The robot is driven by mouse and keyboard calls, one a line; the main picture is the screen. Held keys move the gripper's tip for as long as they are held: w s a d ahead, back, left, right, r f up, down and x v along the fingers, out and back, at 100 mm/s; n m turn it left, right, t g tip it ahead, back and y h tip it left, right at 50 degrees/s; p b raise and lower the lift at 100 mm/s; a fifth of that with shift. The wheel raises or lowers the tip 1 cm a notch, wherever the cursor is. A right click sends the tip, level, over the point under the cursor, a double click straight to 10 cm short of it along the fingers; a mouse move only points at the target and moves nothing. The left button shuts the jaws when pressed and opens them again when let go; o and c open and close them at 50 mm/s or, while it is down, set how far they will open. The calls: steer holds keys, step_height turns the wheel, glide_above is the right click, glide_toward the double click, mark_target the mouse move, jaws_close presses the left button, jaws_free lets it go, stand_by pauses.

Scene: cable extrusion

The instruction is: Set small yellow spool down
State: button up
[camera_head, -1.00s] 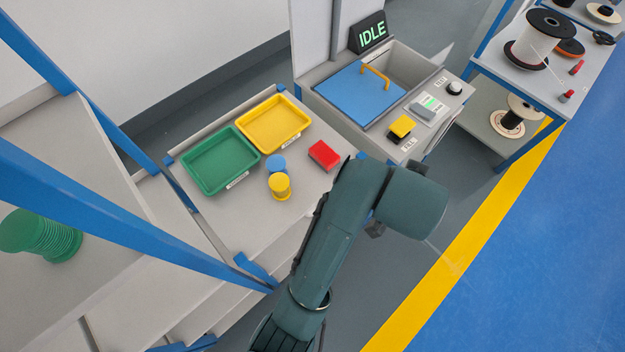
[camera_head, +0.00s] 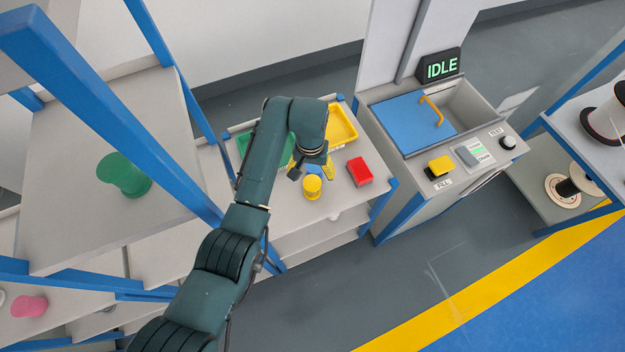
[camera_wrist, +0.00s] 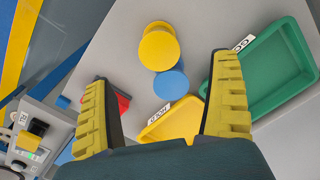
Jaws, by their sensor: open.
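The small yellow spool (camera_head: 312,187) stands upright on the grey table in the head view. In the wrist view the yellow spool (camera_wrist: 158,50) lies beyond my fingertips, between their lines. My gripper (camera_head: 313,170) hangs above the table by the spool; its yellow fingers are spread wide and empty in the wrist view (camera_wrist: 163,72). A blue round piece (camera_wrist: 171,82) sits beside the yellow spool, closer to my gripper in the wrist picture. It is partly hidden behind my gripper and the yellow spool in the head view.
A red block (camera_head: 360,171) lies to the right on the table. A green tray (camera_wrist: 262,85) and a yellow tray (camera_wrist: 175,122) stand close by. A blue post (camera_head: 165,110) and shelf are at left. The blue-lidded machine (camera_head: 412,122) reads IDLE.

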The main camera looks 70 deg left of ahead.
mark_target(312, 182)
steer(key=f, duration=0.3)
steer(key=f+b, duration=0.1)
steer(key=f, duration=0.4)
steer(key=shift+w+a+f, duration=0.2)
steer(key=shift+w+f, duration=0.05)
steer(key=shift+f, duration=0.05)
steer(key=c, duration=1.3)
steer(key=shift+c, duration=0.3)
steer(key=shift+r, duration=0.15)
